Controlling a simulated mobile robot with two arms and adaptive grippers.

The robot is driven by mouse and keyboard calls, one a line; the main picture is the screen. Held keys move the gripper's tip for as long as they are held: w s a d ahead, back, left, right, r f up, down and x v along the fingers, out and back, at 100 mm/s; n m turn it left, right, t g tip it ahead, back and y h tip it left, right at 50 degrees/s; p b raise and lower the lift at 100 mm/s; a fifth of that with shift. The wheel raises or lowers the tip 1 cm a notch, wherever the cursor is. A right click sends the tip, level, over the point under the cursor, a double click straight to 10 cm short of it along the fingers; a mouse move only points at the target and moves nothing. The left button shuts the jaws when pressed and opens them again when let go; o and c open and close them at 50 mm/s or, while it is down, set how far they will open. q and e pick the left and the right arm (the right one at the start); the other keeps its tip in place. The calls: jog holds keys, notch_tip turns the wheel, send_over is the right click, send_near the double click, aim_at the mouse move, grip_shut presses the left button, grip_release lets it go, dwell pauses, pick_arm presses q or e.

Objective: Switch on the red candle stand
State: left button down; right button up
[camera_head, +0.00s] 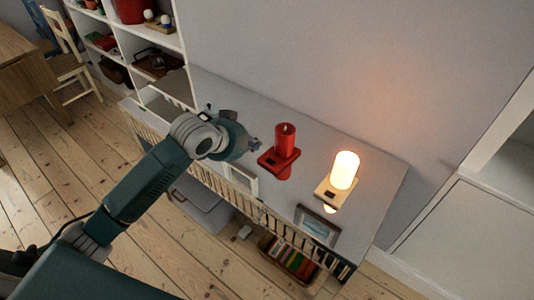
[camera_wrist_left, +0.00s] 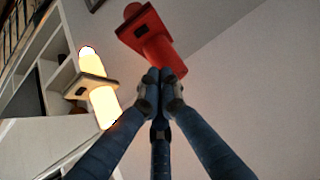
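The red candle stand (camera_head: 280,155) stands on the grey top of a low cabinet in the head view. Its red candle (camera_head: 285,138) shows no glow. My left gripper (camera_head: 256,145) is just left of it, with a small gap. In the left wrist view the red stand (camera_wrist_left: 141,27) is at the top, just beyond the fingertips. My left gripper (camera_wrist_left: 160,75) has its fingertips together there with nothing between them. A second stand with a lit, glowing candle (camera_head: 344,170) is to the right; it also shows in the left wrist view (camera_wrist_left: 98,85). My right gripper is out of view.
The cabinet top (camera_head: 385,180) is bare at its right end. A picture frame (camera_head: 318,226) and a white frame (camera_head: 241,183) are at its front edge. A white shelf unit (camera_head: 120,40) stands at the left. The wall is close behind.

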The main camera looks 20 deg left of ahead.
pick_arm(q)
jog(key=p, duration=0.2)
send_over(268, 162)
notch_tip(268, 162, down, 7)
jog(key=shift+f, duration=0.1)
jog(key=f, duration=0.2)
jog(key=shift+a+f, duration=0.25)
jog(key=shift+f, duration=0.05)
jog(key=shift+a+f, duration=0.1)
jog(key=shift+f, duration=0.55)
jog(key=shift+w+a+f, duration=0.1)
jog(key=shift+a+f, duration=0.15)
jog(key=shift+f, duration=0.3)
jog(key=shift+r, duration=0.1)
jog(key=shift+d, duration=0.15)
